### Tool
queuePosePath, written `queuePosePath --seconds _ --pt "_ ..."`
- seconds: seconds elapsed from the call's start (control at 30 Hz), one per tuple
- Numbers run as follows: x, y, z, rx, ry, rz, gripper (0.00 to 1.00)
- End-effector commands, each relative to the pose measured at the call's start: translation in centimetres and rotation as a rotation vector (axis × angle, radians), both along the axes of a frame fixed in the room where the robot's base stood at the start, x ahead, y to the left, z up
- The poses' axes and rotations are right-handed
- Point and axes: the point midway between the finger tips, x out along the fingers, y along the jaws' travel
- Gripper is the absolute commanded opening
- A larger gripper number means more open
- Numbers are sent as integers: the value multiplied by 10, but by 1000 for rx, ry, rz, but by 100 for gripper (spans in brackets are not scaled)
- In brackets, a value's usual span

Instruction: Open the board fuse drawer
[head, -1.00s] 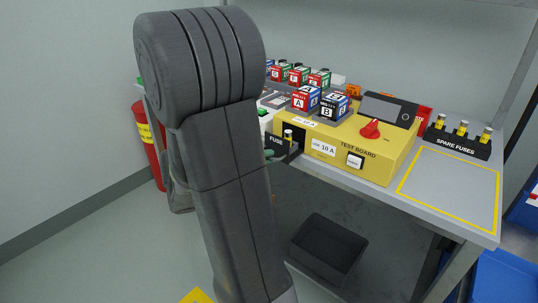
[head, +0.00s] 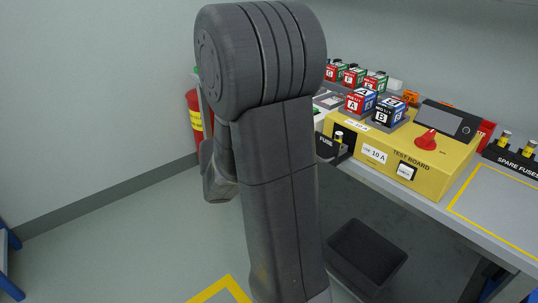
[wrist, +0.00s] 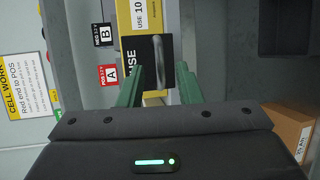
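The yellow test board (head: 400,162) sits on the bench, with its "USE 10 A" label facing me. In the wrist view the drawer front (wrist: 142,52) carries the word FUSE and a grey loop handle (wrist: 160,48). My gripper (wrist: 161,72) has its green fingers apart, one on each side of the handle's line. I cannot tell whether they touch it. In the head view my arm hides the gripper.
Blocks A (head: 360,102) and B (head: 388,113) sit on the board near a red knob (head: 427,138). Spare fuses (head: 515,150) stand at the right. A dark bin (head: 366,255) is on the floor below.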

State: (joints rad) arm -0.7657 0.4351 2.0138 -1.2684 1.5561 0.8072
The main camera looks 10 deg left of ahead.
Motion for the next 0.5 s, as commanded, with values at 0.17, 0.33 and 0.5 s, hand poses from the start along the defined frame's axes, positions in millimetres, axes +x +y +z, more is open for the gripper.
queuePosePath --seconds 0.17,0.33,0.5 --pt "-16 28 8 0 0 5 32" --pt "-31 53 14 1 0 6 32" --pt "-45 75 19 0 0 4 32"
